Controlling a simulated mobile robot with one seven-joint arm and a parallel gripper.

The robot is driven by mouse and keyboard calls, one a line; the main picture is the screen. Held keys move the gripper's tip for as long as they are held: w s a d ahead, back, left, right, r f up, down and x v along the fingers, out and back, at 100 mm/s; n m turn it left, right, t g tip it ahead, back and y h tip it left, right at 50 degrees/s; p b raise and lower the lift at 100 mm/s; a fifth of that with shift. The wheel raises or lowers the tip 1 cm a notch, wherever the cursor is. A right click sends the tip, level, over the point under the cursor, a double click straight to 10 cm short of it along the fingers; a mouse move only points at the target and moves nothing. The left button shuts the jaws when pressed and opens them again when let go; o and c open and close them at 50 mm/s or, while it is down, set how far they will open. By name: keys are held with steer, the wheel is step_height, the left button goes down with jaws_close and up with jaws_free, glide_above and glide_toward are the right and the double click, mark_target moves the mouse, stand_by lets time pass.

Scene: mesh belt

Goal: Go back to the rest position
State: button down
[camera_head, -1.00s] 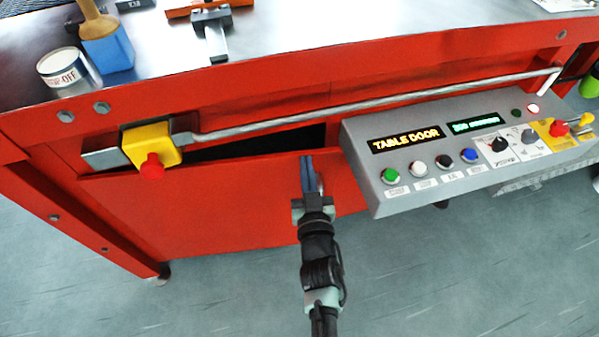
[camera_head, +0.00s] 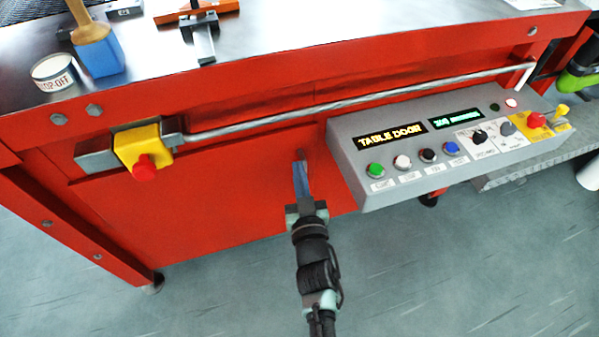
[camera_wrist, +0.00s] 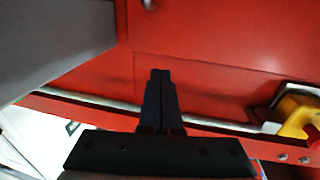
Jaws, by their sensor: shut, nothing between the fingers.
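My gripper (camera_head: 300,158) is in front of the red front panel (camera_head: 225,215) of the bench, left of the grey control box (camera_head: 365,185). Its fingers are together with nothing between them. In the wrist view my gripper (camera_wrist: 160,76) points at red panel, with the fingers side by side. I cannot tell whether the fingertips touch the panel. The panel sits closed below the long metal rail (camera_head: 330,105), with no dark gap showing.
A yellow block with a red button (camera_head: 144,167) is at the rail's left end. The control box juts out at right with several buttons. A blue-based brush (camera_head: 97,55), a white tub (camera_head: 55,73) and a clamp (camera_head: 204,45) stand on top. Floor (camera_head: 440,270) in front is clear.

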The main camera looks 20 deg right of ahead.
steer(key=d+p+v, duration=0.1)
steer(key=p+v, duration=0.1)
steer(key=v, duration=0.6)
steer(key=shift+s+d, duration=0.15)
steer(key=shift+s, duration=0.35)
steer(key=w+a+r+t, duration=0.15)
steer(key=w+r, duration=0.25)
steer(key=r, duration=0.7)
steer(key=w+a+r+t+h, duration=0.1)
steer(key=w+r+t, duration=0.15)
steer(key=r, duration=0.95)
steer(key=w+a+r+t, duration=0.15)
steer(key=w+r, duration=0.25)
steer(key=r, duration=0.7)
steer(key=s+a+r+n+t+y+p, duration=0.15)
steer(key=s+a+r, duration=0.3)
steer(key=r, duration=0.55)
steer(key=s+a+r+n+t+y, duration=0.1)
steer(key=s+a+r+t+y, duration=0.25)
steer(key=r, duration=0.75)
steer(key=s+a+r+n+y+p, duration=0.1)
steer(key=s+a+r+y, duration=0.1)
steer(key=s+a+r, duration=0.6)
step_height(320, 180, up, 20)
steer(key=w+d+p, duration=0.2)
steer(key=p, duration=1.6)
steer(key=shift+w+d+r+h+p, duration=0.2)
steer(key=shift+d+h+p, duration=0.15)
steer(key=shift+d+h, duration=0.05)
